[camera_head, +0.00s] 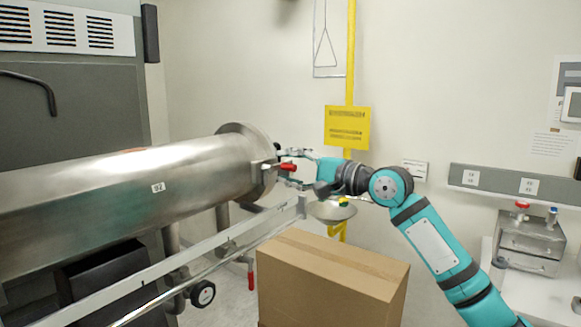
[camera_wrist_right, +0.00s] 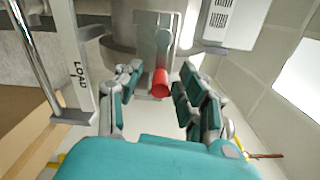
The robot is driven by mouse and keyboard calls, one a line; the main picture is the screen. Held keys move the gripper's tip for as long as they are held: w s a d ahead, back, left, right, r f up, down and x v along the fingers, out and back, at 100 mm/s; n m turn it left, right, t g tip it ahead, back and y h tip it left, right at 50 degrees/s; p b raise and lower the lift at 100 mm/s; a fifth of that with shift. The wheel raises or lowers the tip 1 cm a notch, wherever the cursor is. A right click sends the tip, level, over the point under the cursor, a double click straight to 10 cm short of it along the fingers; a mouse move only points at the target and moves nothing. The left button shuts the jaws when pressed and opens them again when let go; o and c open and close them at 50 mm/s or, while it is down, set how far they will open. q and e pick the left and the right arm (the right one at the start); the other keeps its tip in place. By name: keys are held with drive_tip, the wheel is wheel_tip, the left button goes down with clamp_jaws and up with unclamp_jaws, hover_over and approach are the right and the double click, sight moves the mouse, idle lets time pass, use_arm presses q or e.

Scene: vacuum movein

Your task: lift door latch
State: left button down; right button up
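The door latch (camera_head: 287,167) has a red tip and sits at the open-side end of the horizontal steel cylinder (camera_head: 130,185). In the right wrist view the latch's red knob (camera_wrist_right: 160,83) hangs from a metal bracket. My right gripper (camera_head: 293,168) is at the latch, and its fingers (camera_wrist_right: 157,92) are spread on either side of the red knob. Gaps show between the knob and the fingers, so it is not gripped. My left gripper is in neither view.
A metal rail (camera_head: 190,256) runs below the cylinder; a bar marked LOAD (camera_wrist_right: 80,80) stands left of the fingers. A cardboard box (camera_head: 330,275) stands below my right arm. A yellow pole and sign (camera_head: 347,127) are behind it. A counter (camera_head: 540,295) is at right.

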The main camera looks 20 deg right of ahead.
clamp_jaws()
